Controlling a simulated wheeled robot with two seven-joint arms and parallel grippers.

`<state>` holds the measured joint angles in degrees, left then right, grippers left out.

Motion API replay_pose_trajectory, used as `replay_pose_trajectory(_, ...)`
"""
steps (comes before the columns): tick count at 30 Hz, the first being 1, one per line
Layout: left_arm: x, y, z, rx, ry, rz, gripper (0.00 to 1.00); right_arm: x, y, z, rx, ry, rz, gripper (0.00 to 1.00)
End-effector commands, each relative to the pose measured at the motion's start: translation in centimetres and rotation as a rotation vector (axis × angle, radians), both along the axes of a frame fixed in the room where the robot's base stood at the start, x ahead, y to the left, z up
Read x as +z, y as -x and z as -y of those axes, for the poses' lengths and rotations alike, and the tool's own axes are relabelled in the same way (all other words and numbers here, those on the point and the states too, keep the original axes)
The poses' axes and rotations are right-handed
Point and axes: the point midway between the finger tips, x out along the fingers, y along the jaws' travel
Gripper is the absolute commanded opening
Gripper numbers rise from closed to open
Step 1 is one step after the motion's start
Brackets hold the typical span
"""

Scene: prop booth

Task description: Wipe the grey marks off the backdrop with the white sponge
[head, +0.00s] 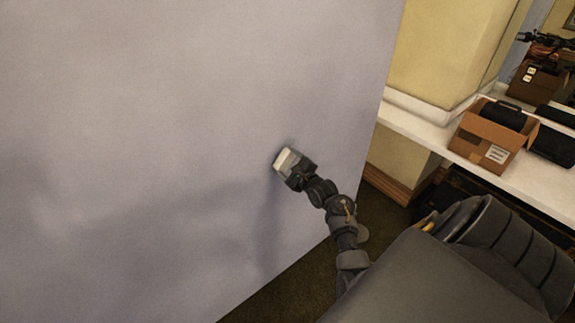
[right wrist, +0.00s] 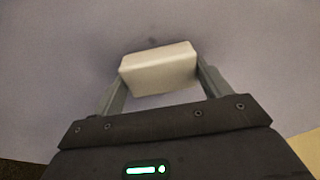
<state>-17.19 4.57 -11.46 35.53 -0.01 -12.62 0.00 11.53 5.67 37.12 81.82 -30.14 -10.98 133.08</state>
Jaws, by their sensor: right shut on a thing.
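The backdrop (head: 190,120) is a large, pale lavender-grey panel filling the left and middle of the head view. My right gripper (head: 291,165) is shut on the white sponge (head: 286,160), close to the panel's right part. In the right wrist view the sponge (right wrist: 158,68) sits between the two fingers, its far side toward the backdrop (right wrist: 250,40). I cannot tell whether it touches the panel. A small, faint dark grey mark (right wrist: 152,41) shows just beyond the sponge. Broad dark patches on the panel look like shadows. My left gripper is not in view.
The backdrop's right edge (head: 380,95) is close to my right arm. Beyond it, a white ledge (head: 410,126) carries an open cardboard box (head: 483,138) with a dark object inside. Brown carpet (head: 290,290) lies below the panel.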

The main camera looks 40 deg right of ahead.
Motion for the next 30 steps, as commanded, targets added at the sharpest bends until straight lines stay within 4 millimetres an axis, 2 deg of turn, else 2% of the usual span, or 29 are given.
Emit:
replay_pose_trajectory(13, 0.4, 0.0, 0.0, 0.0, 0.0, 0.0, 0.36, 0.1, 0.2, 3.6, -0.004, 0.001, 0.001, 0.58)
replay_pose_trajectory(25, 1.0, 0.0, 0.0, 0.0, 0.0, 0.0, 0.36, 0.1, -0.1, 3.5, -0.002, 0.0, 0.002, 0.58)
replay_pose_trajectory(30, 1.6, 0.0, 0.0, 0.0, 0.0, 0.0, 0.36, 0.4, -0.2, 2.7, 0.001, -0.001, 0.002, 0.58)
